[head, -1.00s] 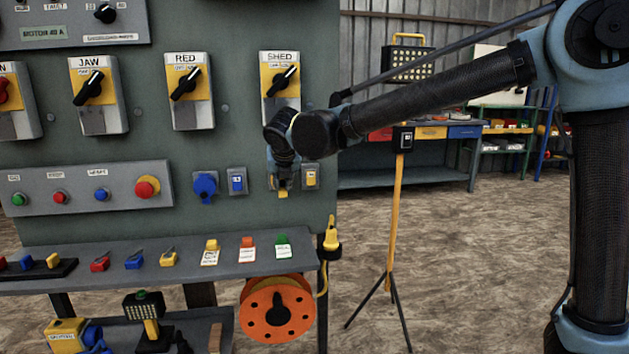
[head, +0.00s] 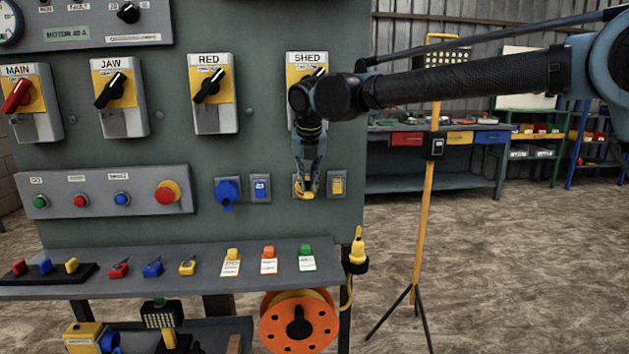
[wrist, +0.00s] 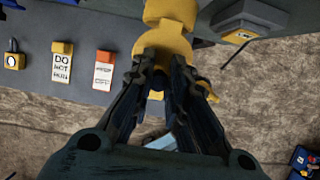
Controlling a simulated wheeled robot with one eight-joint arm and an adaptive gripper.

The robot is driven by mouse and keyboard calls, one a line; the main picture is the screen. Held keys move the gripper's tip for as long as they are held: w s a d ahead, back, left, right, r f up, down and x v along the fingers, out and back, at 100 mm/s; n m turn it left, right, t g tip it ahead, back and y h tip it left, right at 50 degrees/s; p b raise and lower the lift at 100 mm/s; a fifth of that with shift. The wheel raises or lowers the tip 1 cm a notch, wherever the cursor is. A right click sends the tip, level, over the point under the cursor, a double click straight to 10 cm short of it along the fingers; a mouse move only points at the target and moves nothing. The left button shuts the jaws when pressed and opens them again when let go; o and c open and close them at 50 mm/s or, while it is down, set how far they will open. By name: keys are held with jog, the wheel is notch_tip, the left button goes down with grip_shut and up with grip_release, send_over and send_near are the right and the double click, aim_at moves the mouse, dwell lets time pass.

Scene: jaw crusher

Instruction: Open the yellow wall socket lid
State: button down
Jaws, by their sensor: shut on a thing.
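The yellow wall socket (head: 299,193) is on the grey-green panel, right of the blue socket, and is mostly covered by my gripper. My gripper (head: 307,192) hangs down in front of it with its fingers at the socket's lid. In the wrist view the yellow socket (wrist: 170,12) is at the top centre. My gripper (wrist: 165,60) is shut on the yellow lid (wrist: 164,45) there, one finger on each side. More yellow shows behind the right finger. How far the lid is tilted is hard to tell.
A blue socket (head: 227,191) and a blue switch box (head: 260,188) are to the left, a yellow switch box (head: 337,186) close on the right. The SHED switch (head: 300,70) is above. A shelf (head: 205,266) with tags and padlocks juts out below. A tripod stand (head: 420,230) is at right.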

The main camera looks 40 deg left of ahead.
jog(key=shift+w, duration=0.25)
jog(key=c, duration=1.5)
grip_release()
jog(key=shift+c, duration=0.2)
jog(key=shift+s, duration=0.1)
jog(key=v, duration=0.2)
jog(key=shift+r, duration=0.35)
jog(key=s+d, duration=0.7)
jog(key=d, duration=0.2)
jog(key=shift+s+d, duration=0.2)
jog(key=shift+s, duration=0.2)
jog(key=shift+r, duration=0.1)
